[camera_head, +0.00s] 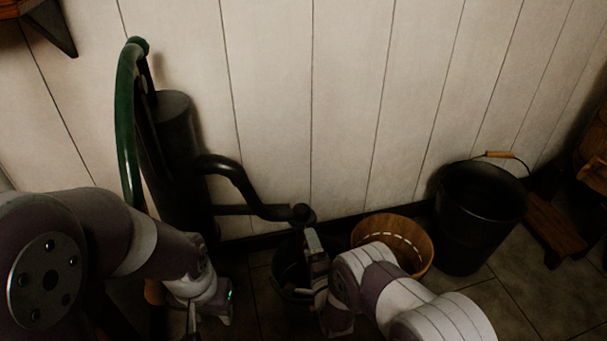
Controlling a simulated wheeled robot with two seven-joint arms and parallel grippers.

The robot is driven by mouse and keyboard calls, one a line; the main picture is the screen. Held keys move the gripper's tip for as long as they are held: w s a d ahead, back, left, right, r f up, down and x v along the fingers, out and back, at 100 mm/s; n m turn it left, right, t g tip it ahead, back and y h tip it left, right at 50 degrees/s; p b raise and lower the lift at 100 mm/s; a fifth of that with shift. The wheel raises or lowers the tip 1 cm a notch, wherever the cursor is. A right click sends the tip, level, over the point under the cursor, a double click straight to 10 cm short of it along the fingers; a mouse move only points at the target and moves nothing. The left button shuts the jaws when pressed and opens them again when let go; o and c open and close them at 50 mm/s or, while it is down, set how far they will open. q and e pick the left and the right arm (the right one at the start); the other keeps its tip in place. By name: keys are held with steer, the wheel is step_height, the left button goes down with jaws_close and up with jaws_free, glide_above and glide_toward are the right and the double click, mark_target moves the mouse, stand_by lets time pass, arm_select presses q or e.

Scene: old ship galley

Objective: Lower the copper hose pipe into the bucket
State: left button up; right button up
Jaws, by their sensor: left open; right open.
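A dark pump (176,160) stands against the wall at the left, with a curved green hose or handle (125,120) at its left side. A black bent pipe (240,182) runs from the pump to the right and ends above a dark bucket (287,272) on the floor. No pipe looks clearly copper-coloured in this dim light. My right gripper (316,262) is open at the pipe's end, over or in front of that bucket, and partly hides it; contact cannot be told. My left gripper (192,318) is open, low in front of the pump, its fingers mostly hidden.
A wooden tub (408,232) stands right of the dark bucket, partly behind my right arm. A larger black bucket (475,215) with a wooden-gripped handle stands further right, beside a low wooden piece (553,225). A shelf bracket (50,28) is at the upper left.

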steer(key=shift+r, duration=0.1)
steer(key=p+v, duration=0.4)
steer(key=v, duration=0.7)
steer(key=shift+p, duration=0.3)
steer(key=shift+r, duration=0.2)
